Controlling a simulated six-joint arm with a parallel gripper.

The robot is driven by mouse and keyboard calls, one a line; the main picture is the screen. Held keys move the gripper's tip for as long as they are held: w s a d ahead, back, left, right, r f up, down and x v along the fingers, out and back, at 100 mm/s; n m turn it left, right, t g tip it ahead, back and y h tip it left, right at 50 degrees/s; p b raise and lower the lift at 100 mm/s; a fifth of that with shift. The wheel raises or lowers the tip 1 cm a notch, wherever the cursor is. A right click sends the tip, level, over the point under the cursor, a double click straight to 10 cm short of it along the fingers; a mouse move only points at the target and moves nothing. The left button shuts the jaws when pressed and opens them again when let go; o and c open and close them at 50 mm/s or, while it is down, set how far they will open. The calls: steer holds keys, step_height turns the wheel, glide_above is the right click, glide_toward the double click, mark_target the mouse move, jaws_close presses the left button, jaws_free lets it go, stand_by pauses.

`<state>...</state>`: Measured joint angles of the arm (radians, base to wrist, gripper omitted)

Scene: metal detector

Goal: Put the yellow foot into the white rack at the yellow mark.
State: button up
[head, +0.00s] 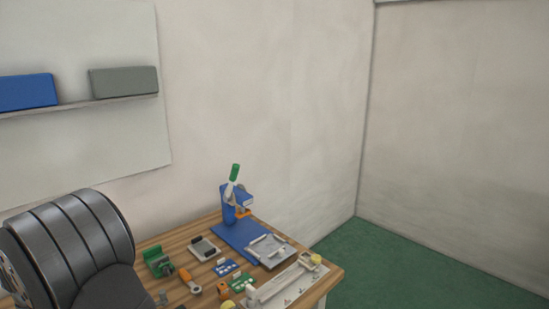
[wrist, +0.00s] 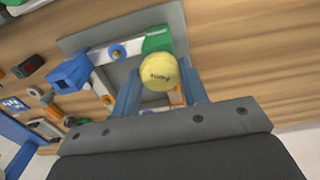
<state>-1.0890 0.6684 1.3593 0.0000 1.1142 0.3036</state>
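My gripper is outside the head view.
A blue press (head: 230,208) with a green handle stands at the back of the wooden table (head: 182,289). A green block (head: 158,262), an orange-handled tool (head: 190,280) and small blue boards lie nearby. Bare wood shows right of the grey plate in the wrist view.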

steer(key=shift+r, duration=0.15)
steer(key=shift+r, duration=2.15)
steer(key=s+d+f, duration=0.8)
steer(key=s+f, duration=0.1)
steer(key=s, duration=0.1)
steer(key=shift+s+d+f, duration=0.15)
steer(key=shift+d, duration=0.25)
steer(key=shift+f, duration=0.45)
stand_by(0.5)
steer(key=shift+f, duration=0.7)
